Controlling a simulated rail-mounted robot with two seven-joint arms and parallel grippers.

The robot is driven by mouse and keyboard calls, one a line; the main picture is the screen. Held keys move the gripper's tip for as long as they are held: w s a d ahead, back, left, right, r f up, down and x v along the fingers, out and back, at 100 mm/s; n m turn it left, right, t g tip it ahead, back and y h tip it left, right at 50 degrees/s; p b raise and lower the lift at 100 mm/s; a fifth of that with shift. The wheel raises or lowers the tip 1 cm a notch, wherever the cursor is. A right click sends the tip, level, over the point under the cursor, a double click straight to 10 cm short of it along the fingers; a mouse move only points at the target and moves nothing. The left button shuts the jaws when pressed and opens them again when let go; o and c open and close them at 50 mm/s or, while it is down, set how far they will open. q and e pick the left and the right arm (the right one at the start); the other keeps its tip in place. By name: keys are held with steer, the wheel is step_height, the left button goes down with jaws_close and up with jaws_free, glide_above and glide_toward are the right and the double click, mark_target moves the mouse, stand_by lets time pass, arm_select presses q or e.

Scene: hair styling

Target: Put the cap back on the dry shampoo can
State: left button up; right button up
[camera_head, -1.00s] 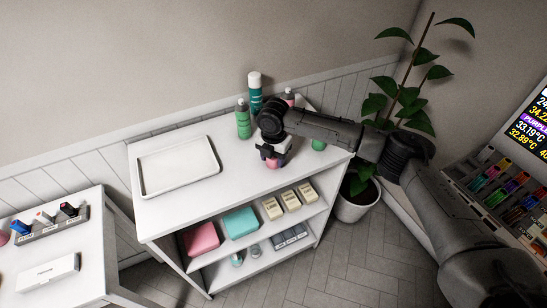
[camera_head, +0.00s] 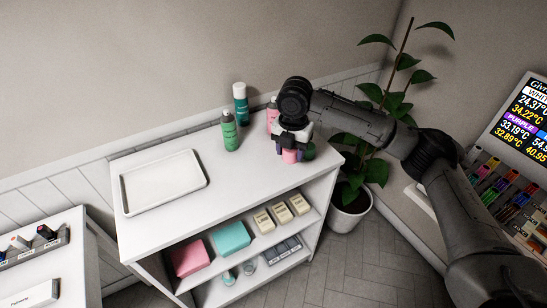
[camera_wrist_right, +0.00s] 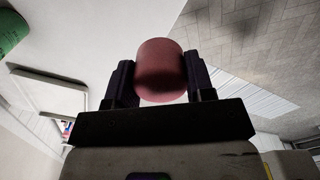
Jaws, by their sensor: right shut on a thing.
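My right gripper (camera_head: 290,154) is shut on a pink cap (camera_head: 290,156) above the right end of the white cabinet top. In the right wrist view the cap (camera_wrist_right: 161,70) is a smooth, dull pink cylinder between the two black fingers of my right gripper (camera_wrist_right: 161,84). A pink can (camera_head: 271,112) stands behind my gripper and is partly hidden by it. The cap and this can are apart. Whether it is the dry shampoo can cannot be told, since no label is readable. My left gripper is not in view.
A green bottle (camera_head: 230,131) and a teal can with a white top (camera_head: 241,104) stand left of the pink can. A white tray (camera_head: 125,197) lies at left. A potted plant (camera_head: 350,219) stands right of the cabinet.

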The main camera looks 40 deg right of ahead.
steer(key=shift+s+d+r, duration=0.45)
steer(key=shift+s+r, duration=0.05)
steer(key=shift+s, duration=0.2)
steer(key=shift+s+d+r, duration=0.45)
steer(key=shift+s, duration=0.25)
steer(key=shift+a, duration=0.1)
steer(key=a+f+m, duration=0.2)
steer(key=a+m, duration=2)
steer(key=shift+s+a+f, duration=0.15)
steer(key=shift+s+a, duration=0.15)
steer(key=shift+a, duration=0.05)
steer(key=shift+d, duration=0.15)
